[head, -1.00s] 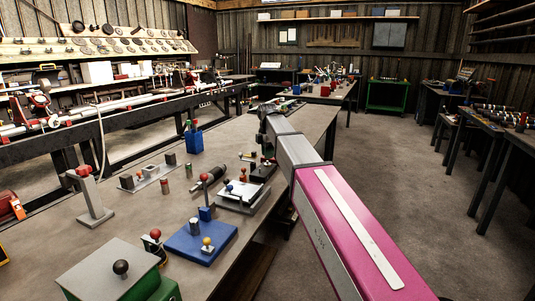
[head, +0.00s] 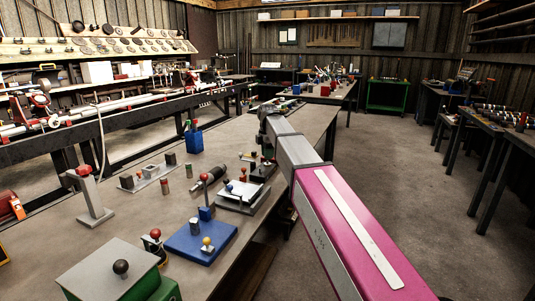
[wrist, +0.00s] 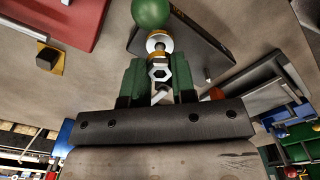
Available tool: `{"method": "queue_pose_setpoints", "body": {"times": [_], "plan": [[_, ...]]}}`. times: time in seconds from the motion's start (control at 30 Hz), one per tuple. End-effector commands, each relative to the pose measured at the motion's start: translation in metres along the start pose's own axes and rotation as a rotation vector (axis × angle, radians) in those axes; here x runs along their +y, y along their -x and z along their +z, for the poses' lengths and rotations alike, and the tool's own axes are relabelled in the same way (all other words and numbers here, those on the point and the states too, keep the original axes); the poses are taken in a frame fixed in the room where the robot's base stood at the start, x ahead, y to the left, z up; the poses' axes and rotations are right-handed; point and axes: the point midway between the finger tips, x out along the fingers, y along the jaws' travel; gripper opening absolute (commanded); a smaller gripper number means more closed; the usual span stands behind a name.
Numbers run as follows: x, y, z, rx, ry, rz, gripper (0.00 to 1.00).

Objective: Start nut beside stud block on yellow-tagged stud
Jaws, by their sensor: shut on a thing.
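In the wrist view, my gripper (wrist: 158,76) has two green fingers shut on a small silver hex nut (wrist: 160,73). Just beyond the nut is a metal stud with a yellow ring (wrist: 159,41), roughly in line with it. I cannot tell whether nut and stud touch. A green ball (wrist: 151,12) is at the far end of that stud line. A dark flat block (wrist: 203,52) lies behind it, probably the stud block. In the head view, the gripper and nut are hidden by my arm.
In the wrist view, a red plate (wrist: 62,22) lies upper left and a grey metal fixture (wrist: 262,84) to the right. In the head view, a blue plate with knobs (head: 186,243), a grey stand (head: 92,200) and a blue holder (head: 194,143) stand on the bench.

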Motion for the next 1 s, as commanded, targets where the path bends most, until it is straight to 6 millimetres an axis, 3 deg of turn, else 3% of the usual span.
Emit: {"method": "queue_pose_setpoints", "body": {"times": [0.77, 0.8, 0.87, 0.9, 1.0], "plan": [[0.000, -0.017, 0.000, 0.000, 0.000, 0.001, 0.02], [0.000, -0.017, 0.000, 0.000, 0.000, 0.001, 0.28], [0.000, -0.017, 0.000, 0.000, 0.000, 0.001, 0.48], [0.000, -0.017, 0.000, 0.000, 0.000, 0.001, 0.55], [0.000, -0.017, 0.000, 0.000, 0.000, 0.001, 0.55]]}}
